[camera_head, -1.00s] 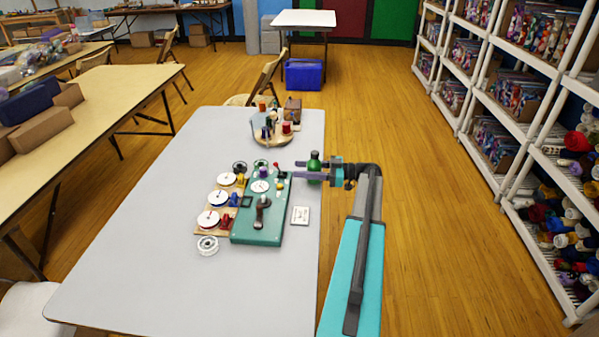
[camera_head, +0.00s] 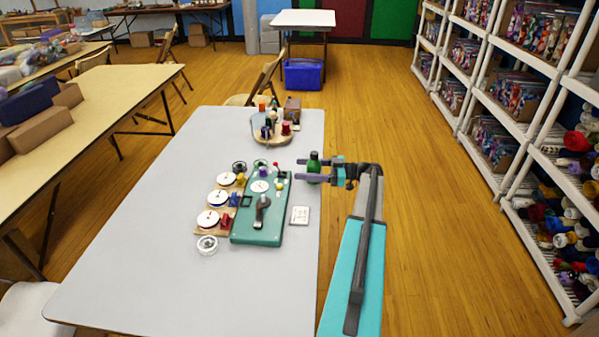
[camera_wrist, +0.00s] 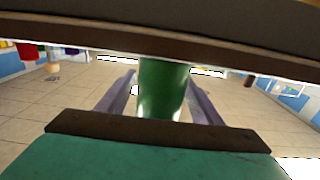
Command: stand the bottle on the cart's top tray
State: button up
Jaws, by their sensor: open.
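The green bottle (camera_head: 314,168) with a dark top stands upright by the right edge of the grey table. My gripper (camera_head: 299,169) reaches in from the right, with its two purple fingers on either side of the bottle. In the wrist view, the bottle (camera_wrist: 162,90) shows between the two fingers of my gripper (camera_wrist: 160,80). The jaws are open, with the bottle between them. The bottle's top is cut off by a dark bar in the wrist view. I cannot make out a cart in these views.
The grey table (camera_head: 150,255) holds a green board (camera_head: 258,236), white spools (camera_head: 208,219), a white card (camera_head: 300,215) and a round wooden stand (camera_head: 272,148) with small items. A white shelf unit (camera_head: 505,190) stands right. Floor between is clear.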

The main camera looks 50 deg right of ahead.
jog(key=b+v, duration=0.1)
jog(key=v, duration=1)
jog(key=shift+s+d, duration=0.1)
jog(key=shift+s, duration=0.05)
